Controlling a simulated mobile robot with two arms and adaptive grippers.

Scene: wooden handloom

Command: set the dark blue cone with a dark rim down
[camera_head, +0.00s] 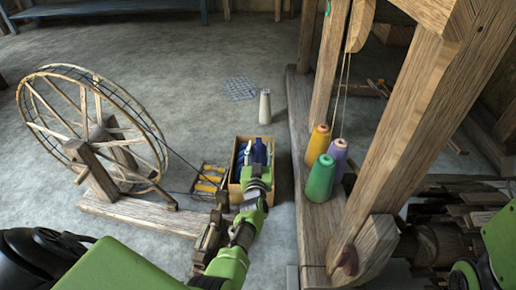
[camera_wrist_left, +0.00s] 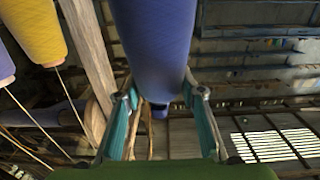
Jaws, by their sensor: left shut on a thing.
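My left gripper (camera_head: 257,178) reaches to the wooden box (camera_head: 235,187) in the head view. In the left wrist view its two teal fingers (camera_wrist_left: 160,80) are shut on a dark blue cone (camera_wrist_left: 150,42), one finger on each side. The cone's narrow end shows between the fingers; its wide end runs out of the picture, so its rim is hidden. In the head view dark blue shapes (camera_head: 260,152) show at the box, just beyond the gripper. I cannot tell there which is the held cone, or whether it touches the box. My right gripper is out of view.
Yellow (camera_head: 318,142), green (camera_head: 320,180) and purple (camera_head: 338,155) cones stand on the loom's base beam, right of the box. A pale cone (camera_head: 265,106) stands on the floor behind. A spinning wheel (camera_head: 95,125) and a small rack (camera_head: 208,180) are left. Grey floor lies beyond.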

